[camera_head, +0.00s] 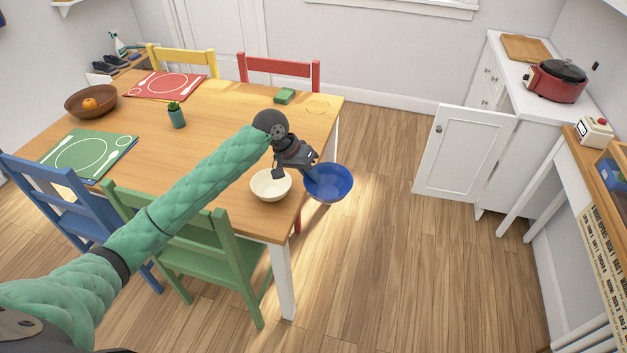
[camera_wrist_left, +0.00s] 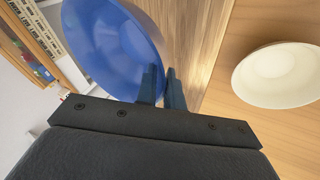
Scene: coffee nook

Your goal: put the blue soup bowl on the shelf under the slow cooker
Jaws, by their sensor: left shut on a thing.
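The blue soup bowl (camera_head: 329,184) is held past the right edge of the dining table, above the floor. My left gripper (camera_head: 312,164) is shut on its rim. In the left wrist view the blue bowl (camera_wrist_left: 112,45) fills the upper left, and its rim reaches the left gripper's fingers (camera_wrist_left: 163,88). The red slow cooker (camera_head: 556,82) with a dark lid stands on the white cabinet (camera_head: 502,99) at the right. The cabinet's door (camera_head: 464,152) is swung open toward me and hides the shelf inside. My right gripper is not in view.
A cream bowl (camera_head: 271,186) stands on the wooden table (camera_head: 213,121), close beside the blue bowl. Red (camera_head: 281,68) and green (camera_head: 195,250) chairs flank the table. A side table (camera_head: 563,152) stands at the right. The floor (camera_head: 385,240) between table and cabinet is clear.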

